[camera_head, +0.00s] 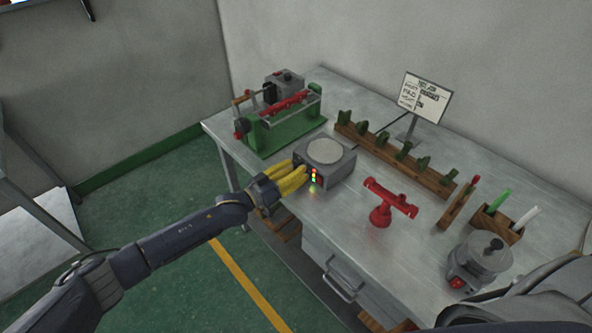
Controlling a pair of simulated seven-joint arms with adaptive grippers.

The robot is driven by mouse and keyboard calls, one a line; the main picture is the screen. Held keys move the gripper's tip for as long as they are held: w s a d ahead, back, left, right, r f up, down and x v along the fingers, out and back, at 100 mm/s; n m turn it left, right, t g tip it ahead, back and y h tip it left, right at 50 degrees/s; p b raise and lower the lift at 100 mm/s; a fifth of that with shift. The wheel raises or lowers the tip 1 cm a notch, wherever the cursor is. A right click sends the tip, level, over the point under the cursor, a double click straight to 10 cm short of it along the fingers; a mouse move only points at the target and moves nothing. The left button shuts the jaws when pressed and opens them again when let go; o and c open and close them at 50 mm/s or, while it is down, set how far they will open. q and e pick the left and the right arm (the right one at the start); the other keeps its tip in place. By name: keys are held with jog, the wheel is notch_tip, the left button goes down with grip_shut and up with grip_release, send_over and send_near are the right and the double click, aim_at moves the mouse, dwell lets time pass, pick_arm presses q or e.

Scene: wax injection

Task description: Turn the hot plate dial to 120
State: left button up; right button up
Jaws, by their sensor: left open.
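The hot plate (325,158) is a grey box with a round pale top, standing near the front edge of the metal table. Small red, yellow and green lights show on its front. My left gripper (299,180), with yellow fingers, is at the front left of the hot plate, its fingertips close to the front face. I cannot tell if they touch it. The fingers hide part of the front, and I cannot make out the dial or its setting. Nothing shows held in the left gripper. My right gripper is not in view.
A green machine (283,120) stands behind left of the hot plate. A red stand (381,215) is to its right. A wooden rack with green pieces (394,158), a sign (425,97) and a grey pot (478,259) stand further right. A drawer (335,268) is below.

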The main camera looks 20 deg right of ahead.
pick_arm(q)
grip_shut()
jog(key=shift+m, duration=1.6)
grip_release()
jog(key=v, duration=1.2)
jog(key=shift+a, duration=0.1)
